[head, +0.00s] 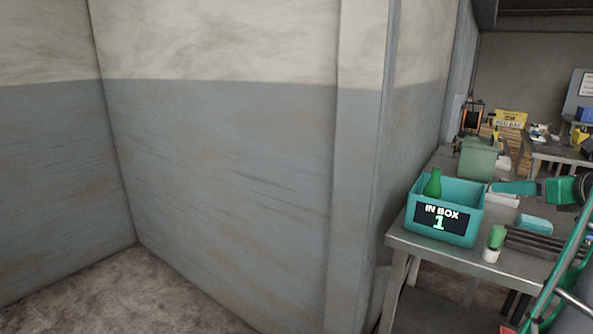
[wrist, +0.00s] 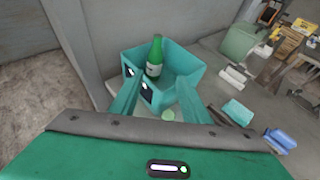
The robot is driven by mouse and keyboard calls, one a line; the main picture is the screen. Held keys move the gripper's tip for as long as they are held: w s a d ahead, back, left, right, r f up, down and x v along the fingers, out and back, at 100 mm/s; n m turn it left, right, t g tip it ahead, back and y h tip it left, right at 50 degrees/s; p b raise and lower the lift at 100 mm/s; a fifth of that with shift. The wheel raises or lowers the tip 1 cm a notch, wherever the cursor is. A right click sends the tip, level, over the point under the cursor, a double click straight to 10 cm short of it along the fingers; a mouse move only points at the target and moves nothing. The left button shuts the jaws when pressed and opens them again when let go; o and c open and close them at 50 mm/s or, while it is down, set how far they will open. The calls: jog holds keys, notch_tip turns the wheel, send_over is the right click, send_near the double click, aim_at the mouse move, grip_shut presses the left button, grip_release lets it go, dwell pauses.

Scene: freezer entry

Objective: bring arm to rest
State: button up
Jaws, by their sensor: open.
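My gripper (head: 497,187) is at the right of the head view, level with the teal box and close to its right side. In the wrist view my gripper (wrist: 160,79) shows two teal fingers spread apart with nothing held between them. The teal box (head: 463,232), marked "IN BOX 1", stands on the grey table; it also shows in the wrist view (wrist: 184,62), ahead of the fingers. A green bottle (head: 433,184) stands inside the box, and its pale label shows in the wrist view (wrist: 154,68). The bottle is apart from the fingers.
A grey-green bin (head: 478,158) stands behind. A wall (head: 230,150) fills the left and middle; floor (head: 80,295) below it is clear.

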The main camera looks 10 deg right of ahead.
jog(key=a+f+n+g+y, duration=0.2)
jog(key=a+f+n+g, duration=0.5)
jog(key=a+f+n, duration=0.55)
jog(key=s+a+f+n+g, duration=0.2)
jog(key=s+a+n, duration=0.3)
jog(key=s+n, duration=0.3)
jog(key=s+a+f+n+g, duration=0.2)
jog(key=s+a+n+g, duration=0.2)
jog(key=s+n, duration=0.5)
jog(key=shift+a+n+g+h, duration=0.3)
jog(key=shift+a+n, duration=0.15)
jog(key=shift+a, duration=0.7)
jog(key=shift+f, duration=0.1)
jog(key=shift+c, duration=1.5)
